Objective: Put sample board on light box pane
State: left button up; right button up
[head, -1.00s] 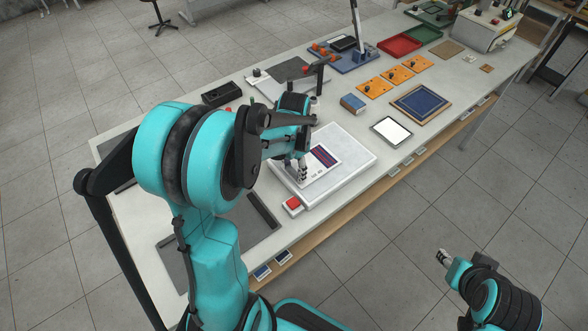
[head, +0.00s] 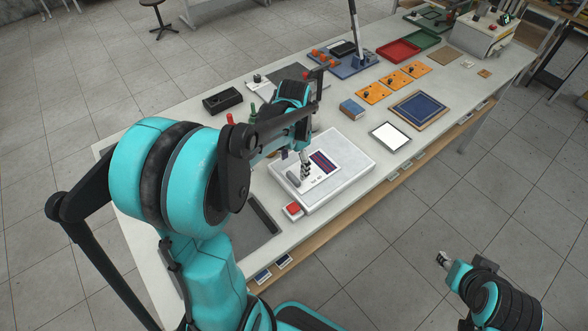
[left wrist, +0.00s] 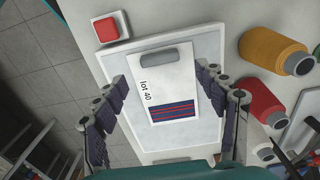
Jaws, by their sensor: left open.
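The sample board (head: 322,166) is a white card with a "lot 40" label, a grey grip bar and red-and-blue stripes. It lies flat on the pale pane of the light box (head: 352,180), within its edges. The board (left wrist: 165,95) and the pane (left wrist: 208,45) also show in the left wrist view. My left gripper (head: 305,172) is open and empty above the board, its fingers apart on either side of it in the wrist view. My right gripper (head: 443,258) hangs off the table at lower right; its jaw state is unclear.
A red button (head: 293,209) sits at the light box's front corner. A white framed panel (head: 391,136), a blue block (head: 352,109) and a blue panel (head: 418,109) lie to the right.

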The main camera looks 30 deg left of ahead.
pick_arm(q)
notch_tip(320, 180, up, 6)
jog(key=p, duration=0.1)
jog(key=s+d+r+n+t, duration=0.2)
jog(key=s+d+n+t, duration=0.2)
jog(key=s+d+t, duration=0.3)
jog(key=shift+s+d+r+n, duration=0.3)
jog(key=shift+s+d, duration=1.5)
jog(key=shift+s, duration=0.2)
